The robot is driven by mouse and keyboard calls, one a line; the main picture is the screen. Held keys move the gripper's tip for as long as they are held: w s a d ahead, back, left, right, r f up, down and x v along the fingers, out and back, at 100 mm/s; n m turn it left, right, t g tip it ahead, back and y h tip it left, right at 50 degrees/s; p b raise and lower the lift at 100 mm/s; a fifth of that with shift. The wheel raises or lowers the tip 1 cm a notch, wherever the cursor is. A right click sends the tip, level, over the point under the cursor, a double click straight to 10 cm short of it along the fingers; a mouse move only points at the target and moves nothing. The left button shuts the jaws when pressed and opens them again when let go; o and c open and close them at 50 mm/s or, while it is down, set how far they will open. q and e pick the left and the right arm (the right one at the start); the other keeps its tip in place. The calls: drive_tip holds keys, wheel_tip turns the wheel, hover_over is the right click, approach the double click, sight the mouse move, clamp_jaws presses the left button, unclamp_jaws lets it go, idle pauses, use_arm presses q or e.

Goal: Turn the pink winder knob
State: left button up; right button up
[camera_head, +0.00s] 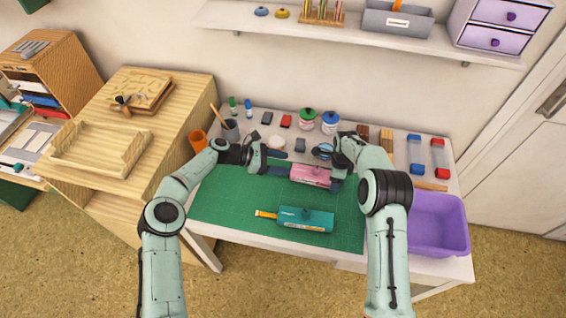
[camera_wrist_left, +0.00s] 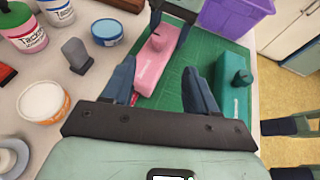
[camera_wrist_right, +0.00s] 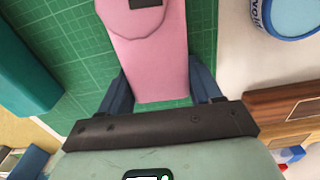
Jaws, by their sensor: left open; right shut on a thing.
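A pink tape-like device (camera_head: 310,176) lies at the back of the green cutting mat (camera_head: 225,200); it also shows in the left wrist view (camera_wrist_left: 152,72). A darker pink knob (camera_wrist_left: 158,42) stands on its top. My right gripper (camera_head: 336,178) is shut on the device's right end; its fingers flank the pink body (camera_wrist_right: 150,60) in the right wrist view. My left gripper (camera_head: 276,163) is open at the device's left end. In the left wrist view its fingers stand apart on either side of the near end. The knob is hard to make out in the head view.
A teal device (camera_head: 305,218) of the same kind lies in front on the mat. A purple bin (camera_head: 437,222) stands at the right. Jars (camera_head: 307,118), small pads and blocks line the table's back, with a white round tub (camera_head: 276,142) near my left gripper.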

sight(316, 170)
use_arm(q)
drive_tip(key=d+f+n+t, duration=0.1)
drive_tip(key=s+d+f+n+t+y, duration=0.1)
drive_tip(key=d+n+t, duration=0.1)
drive_tip(key=s+d+f+n+t, duration=0.1)
drive_tip(key=shift+s+d+n+t+y, duration=0.15)
drive_tip(key=shift+s+n+t+y, duration=0.15)
drive_tip(key=shift+n+t, duration=0.1)
drive_tip(key=s+r+n+t+y, duration=0.2)
drive_tip(key=s+r+n+t, duration=0.15)
drive_tip(key=s+t, duration=0.2)
drive_tip(key=shift+n+g, duration=0.35)
drive_tip(key=x, duration=1.1)
drive_tip(key=shift+f, duration=0.45)
drive_tip(key=c, duration=1.1)
